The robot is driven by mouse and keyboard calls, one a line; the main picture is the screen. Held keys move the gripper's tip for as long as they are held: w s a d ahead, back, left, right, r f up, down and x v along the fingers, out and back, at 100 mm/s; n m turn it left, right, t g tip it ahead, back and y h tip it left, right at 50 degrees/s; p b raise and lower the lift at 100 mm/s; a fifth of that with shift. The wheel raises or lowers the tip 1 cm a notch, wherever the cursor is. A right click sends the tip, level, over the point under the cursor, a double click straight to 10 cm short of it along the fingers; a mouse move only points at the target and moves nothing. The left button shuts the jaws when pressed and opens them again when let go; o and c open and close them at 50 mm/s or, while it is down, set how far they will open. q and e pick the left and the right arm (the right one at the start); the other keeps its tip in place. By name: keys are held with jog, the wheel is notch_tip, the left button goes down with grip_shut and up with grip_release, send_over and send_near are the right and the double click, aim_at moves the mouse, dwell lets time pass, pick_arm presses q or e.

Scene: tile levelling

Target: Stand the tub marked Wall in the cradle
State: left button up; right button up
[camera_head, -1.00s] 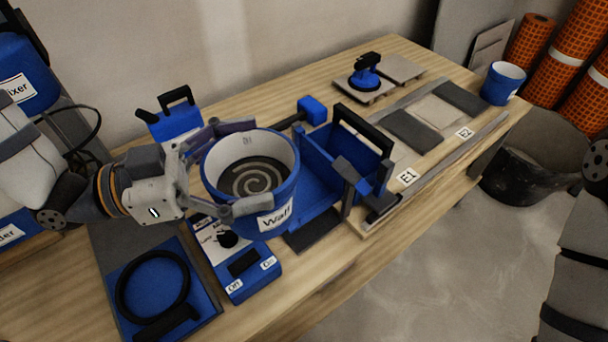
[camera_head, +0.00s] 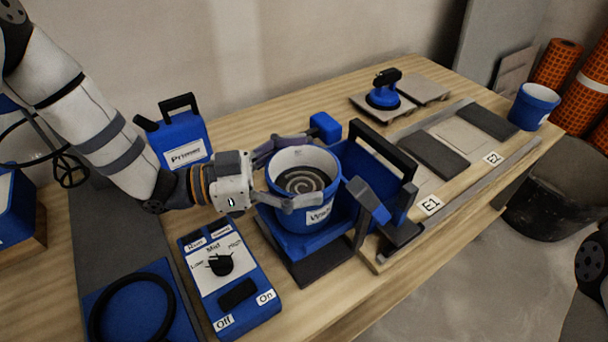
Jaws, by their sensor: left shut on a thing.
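The tub marked Wall (camera_head: 318,216) is blue with a pale inside and a grey swirl of material in it. My left gripper (camera_head: 290,172) is shut on the tub, with one finger along its far side and one along its near side. The tub is upright, at the blue cradle (camera_head: 372,158), in front of the cradle's tall back part and over its base. I cannot tell whether the tub's bottom touches the base. My right gripper is not in view; part of my right arm shows at the right edge.
A control box (camera_head: 226,273) with a dial and On and Off labels stands left of the cradle. A Primer can (camera_head: 182,138) is behind. A tile board (camera_head: 455,165), a suction lifter (camera_head: 384,92) and another blue tub (camera_head: 533,106) are to the right.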

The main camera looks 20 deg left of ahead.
pick_arm(q)
jog(key=shift+f, duration=0.7)
jog(key=o, duration=1.8)
jog(key=shift+r, duration=0.1)
jog(key=shift+s+a, duration=0.15)
jog(key=shift+a, duration=0.2)
jog(key=v, duration=0.7)
jog(key=shift+d, duration=0.1)
